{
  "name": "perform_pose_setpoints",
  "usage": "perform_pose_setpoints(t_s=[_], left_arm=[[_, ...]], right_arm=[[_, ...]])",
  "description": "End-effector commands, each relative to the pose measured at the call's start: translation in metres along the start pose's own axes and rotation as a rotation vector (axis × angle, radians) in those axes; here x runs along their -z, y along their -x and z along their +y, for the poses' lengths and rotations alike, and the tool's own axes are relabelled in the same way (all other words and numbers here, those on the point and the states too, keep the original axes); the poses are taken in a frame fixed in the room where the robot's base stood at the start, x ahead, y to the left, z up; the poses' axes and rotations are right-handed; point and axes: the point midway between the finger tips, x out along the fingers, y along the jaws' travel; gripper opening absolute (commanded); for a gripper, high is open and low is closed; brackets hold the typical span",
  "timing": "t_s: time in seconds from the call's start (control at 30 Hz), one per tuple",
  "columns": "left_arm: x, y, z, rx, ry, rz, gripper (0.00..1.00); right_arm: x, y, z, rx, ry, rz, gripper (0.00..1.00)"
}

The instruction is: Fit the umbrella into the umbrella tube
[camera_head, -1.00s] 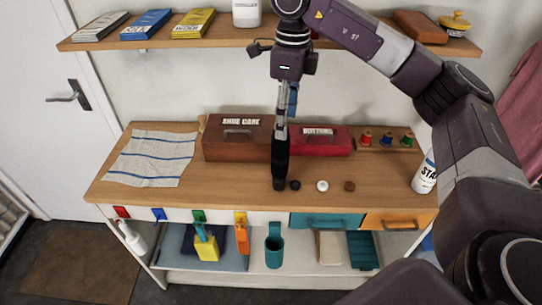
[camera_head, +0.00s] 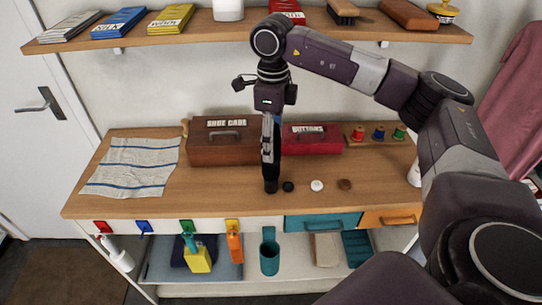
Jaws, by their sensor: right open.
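The black umbrella (camera_head: 271,184) stands upright on the wooden worktop, at its front edge in front of the boxes. My right gripper (camera_head: 270,155) comes straight down over it from above, with its pale finger alongside the umbrella's upper part. The gripper is open, and it hides much of the umbrella's top. Whether a finger touches the umbrella I cannot tell. The teal umbrella tube (camera_head: 269,257) is below the worktop, in front of the lower shelf. Its open top faces up, and it looks empty. My left gripper is not in view.
A brown SHOE CARE box (camera_head: 218,151) and a red BUTTONS box (camera_head: 316,144) stand close behind the umbrella. Several small round buttons (camera_head: 317,185) lie just right of it. A striped cloth (camera_head: 132,166) lies at left. An upper shelf (camera_head: 220,36) runs behind my arm.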

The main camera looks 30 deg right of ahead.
Motion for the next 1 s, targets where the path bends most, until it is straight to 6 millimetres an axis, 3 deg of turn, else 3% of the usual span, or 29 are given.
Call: perform_pose_setpoints(t_s=[0.2,0.43,0.9,1.0], left_arm=[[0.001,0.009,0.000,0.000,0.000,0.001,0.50],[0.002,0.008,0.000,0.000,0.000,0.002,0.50],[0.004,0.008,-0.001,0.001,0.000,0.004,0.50],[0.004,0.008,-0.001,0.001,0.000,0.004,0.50]], right_arm=[[0.000,-0.021,0.000,0.000,0.000,0.000,0.56],[0.000,-0.023,0.000,0.000,0.000,-0.001,0.56],[0.000,-0.023,0.000,0.001,0.000,-0.001,0.04],[0.000,-0.022,0.000,0.001,0.000,-0.002,0.01]])
